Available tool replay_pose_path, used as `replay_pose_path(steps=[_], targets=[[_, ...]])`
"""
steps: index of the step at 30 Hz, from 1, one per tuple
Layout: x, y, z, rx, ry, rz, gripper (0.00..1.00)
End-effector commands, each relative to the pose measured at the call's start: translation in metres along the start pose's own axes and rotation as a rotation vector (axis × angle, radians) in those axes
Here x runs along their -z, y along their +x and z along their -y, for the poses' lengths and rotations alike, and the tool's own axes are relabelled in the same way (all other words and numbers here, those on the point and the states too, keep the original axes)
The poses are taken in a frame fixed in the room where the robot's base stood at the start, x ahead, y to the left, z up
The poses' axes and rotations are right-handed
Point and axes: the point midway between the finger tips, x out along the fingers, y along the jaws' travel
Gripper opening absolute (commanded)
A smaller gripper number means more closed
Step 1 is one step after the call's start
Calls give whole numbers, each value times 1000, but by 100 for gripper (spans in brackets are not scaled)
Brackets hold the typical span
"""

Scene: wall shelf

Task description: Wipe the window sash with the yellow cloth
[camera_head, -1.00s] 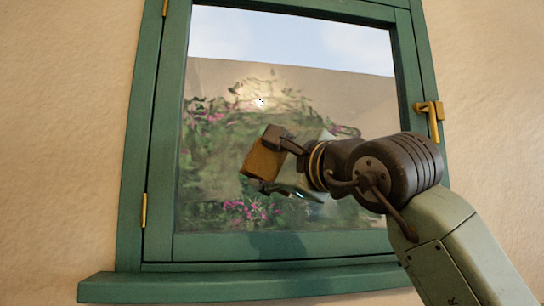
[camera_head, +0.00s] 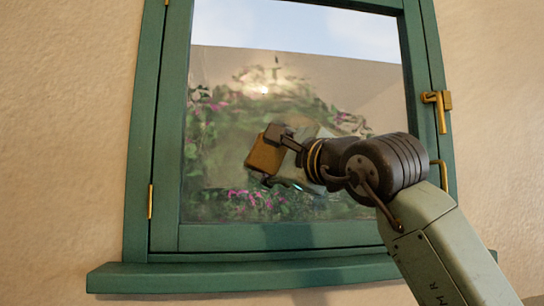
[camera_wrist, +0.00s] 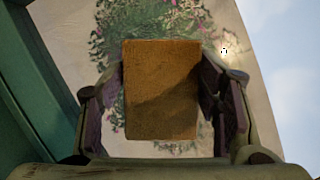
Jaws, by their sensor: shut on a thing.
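The yellow cloth looks like a brownish-orange block (camera_head: 266,156) in the head view. It also fills the middle of the wrist view (camera_wrist: 160,90). My gripper (camera_head: 281,145) is shut on it, with a finger on each side in the wrist view. The window sash (camera_head: 280,236) is a green frame around a glass pane (camera_head: 225,140). My gripper and the cloth are in front of the lower middle of the pane, away from the frame bars. I cannot tell whether the cloth touches the glass. My arm hides part of the sash's lower right.
A brass handle (camera_head: 437,107) sticks out on the right of the window. A brass hinge (camera_head: 150,201) is on the left. A green sill (camera_head: 240,276) juts out below. Beige wall (camera_head: 60,140) surrounds the window. Flowers and sky show in the glass.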

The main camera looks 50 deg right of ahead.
Motion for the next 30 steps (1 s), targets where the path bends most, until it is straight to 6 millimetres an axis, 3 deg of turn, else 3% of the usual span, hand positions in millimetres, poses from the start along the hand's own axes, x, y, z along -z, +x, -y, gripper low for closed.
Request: replay_pose_path(steps=[30], targets=[[8, 17, 0, 0, 1, -1, 35]])
